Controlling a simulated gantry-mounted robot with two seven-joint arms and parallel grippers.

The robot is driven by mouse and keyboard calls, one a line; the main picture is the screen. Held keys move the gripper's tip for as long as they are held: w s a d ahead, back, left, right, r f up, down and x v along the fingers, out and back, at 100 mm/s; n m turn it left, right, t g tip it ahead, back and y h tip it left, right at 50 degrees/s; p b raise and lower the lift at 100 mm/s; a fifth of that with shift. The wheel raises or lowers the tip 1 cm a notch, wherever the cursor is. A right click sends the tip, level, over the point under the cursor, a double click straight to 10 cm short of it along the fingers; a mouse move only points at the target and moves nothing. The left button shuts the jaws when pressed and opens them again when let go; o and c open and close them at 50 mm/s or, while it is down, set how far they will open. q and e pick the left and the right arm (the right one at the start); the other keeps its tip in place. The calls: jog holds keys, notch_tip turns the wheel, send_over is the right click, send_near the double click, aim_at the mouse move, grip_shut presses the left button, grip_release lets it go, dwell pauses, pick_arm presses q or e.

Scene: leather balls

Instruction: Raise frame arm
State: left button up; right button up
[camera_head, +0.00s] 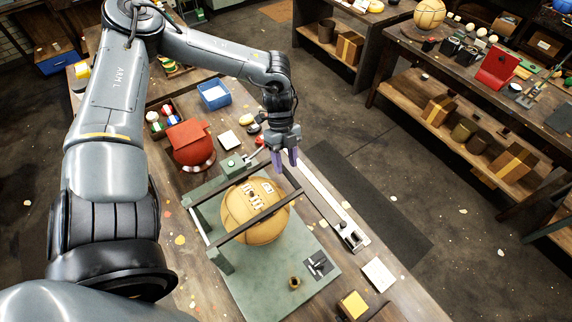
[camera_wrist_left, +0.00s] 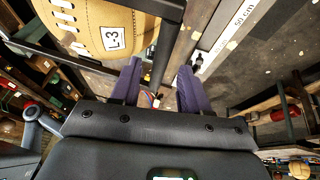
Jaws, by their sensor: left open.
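A tan leather ball (camera_head: 240,222) with white lacing sits on a green frame base (camera_head: 312,276). A dark frame arm (camera_head: 262,216) slants across the ball. My left gripper (camera_head: 285,160) has purple fingers and hangs above the far right side of the frame, just beyond the ball. In the left wrist view, my left gripper (camera_wrist_left: 160,84) is open, with a dark bar (camera_wrist_left: 166,50) running between its fingers in the picture. I cannot tell whether they touch it. The ball (camera_wrist_left: 95,22), labelled L-3, is left of the fingers there. My right gripper is out of view.
A 50 cm ruler bar (camera_head: 322,192) lies right of the frame. A yellow block (camera_head: 353,304) and paper (camera_head: 378,274) lie in front right.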

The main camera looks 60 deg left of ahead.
pick_arm(q)
jog(key=shift+x, duration=0.95)
grip_shut()
